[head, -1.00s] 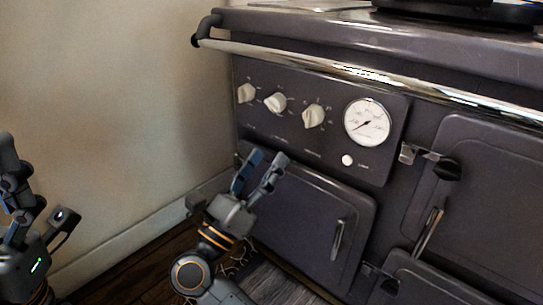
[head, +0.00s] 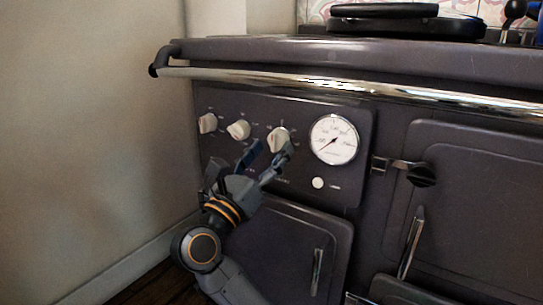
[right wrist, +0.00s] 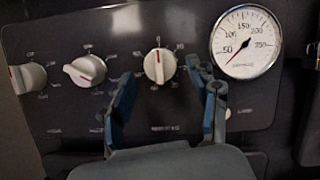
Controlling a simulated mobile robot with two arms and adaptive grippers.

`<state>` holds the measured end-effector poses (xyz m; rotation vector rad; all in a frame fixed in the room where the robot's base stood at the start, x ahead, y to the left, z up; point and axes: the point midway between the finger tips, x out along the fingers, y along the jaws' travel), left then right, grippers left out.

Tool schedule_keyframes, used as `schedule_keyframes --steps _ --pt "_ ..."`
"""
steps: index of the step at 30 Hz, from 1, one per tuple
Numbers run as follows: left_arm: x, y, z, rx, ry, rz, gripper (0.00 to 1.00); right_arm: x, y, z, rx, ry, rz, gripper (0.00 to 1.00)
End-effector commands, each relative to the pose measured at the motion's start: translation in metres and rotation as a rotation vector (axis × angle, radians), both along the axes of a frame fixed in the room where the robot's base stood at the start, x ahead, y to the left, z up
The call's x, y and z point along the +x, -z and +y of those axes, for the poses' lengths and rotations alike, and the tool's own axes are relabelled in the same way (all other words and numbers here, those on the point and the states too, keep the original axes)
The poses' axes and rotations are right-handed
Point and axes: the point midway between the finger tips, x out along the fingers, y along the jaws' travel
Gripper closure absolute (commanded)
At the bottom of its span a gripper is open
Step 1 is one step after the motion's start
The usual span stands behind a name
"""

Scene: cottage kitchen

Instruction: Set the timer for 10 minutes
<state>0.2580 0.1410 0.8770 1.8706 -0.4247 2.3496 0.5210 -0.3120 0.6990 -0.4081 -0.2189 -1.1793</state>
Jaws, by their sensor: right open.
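Three white knobs sit in a row on the dark stove's control panel: the left knob (head: 208,123), the middle knob (head: 239,130) and the right knob (head: 278,140). In the right wrist view the right knob (right wrist: 160,66) has its red mark pointing up. My right gripper (head: 268,152) is open and empty, just below and in front of the right knob. In the right wrist view its blue-padded fingers (right wrist: 167,88) stand either side of that knob, apparently not touching it. My left gripper is not in view.
A round white gauge (head: 334,140) is right of the knobs, with a white button (head: 318,183) below it. A chrome rail (head: 330,86) runs above the panel. Oven doors (head: 283,250) lie below and right. A bare wall (head: 90,130) is at left.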

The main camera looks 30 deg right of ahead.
Motion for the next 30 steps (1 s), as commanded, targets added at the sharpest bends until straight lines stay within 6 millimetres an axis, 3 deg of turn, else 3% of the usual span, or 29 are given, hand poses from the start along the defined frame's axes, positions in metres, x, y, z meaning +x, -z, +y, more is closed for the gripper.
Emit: schedule_keyframes --steps 5,13,14,21,22,30 --pt "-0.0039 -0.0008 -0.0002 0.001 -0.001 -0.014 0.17 0.0042 -0.0047 -0.0107 -0.001 0.001 -0.001 0.4" --pt "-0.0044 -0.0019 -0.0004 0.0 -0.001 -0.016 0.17 0.005 -0.0058 -0.0119 0.0 0.0 0.0 0.4" --pt "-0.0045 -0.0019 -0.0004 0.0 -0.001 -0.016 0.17 0.0051 -0.0058 -0.0118 0.0 0.0 0.0 0.42" --pt "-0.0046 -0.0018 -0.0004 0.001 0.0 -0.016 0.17 0.005 -0.0055 -0.0117 0.0 0.0 0.0 0.91" --pt "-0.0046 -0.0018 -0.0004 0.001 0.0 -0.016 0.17 0.005 -0.0055 -0.0117 0.0 0.0 0.0 0.94" --pt "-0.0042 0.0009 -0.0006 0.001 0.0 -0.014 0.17 0.0055 -0.0042 -0.0111 0.011 -0.001 -0.022 0.94"
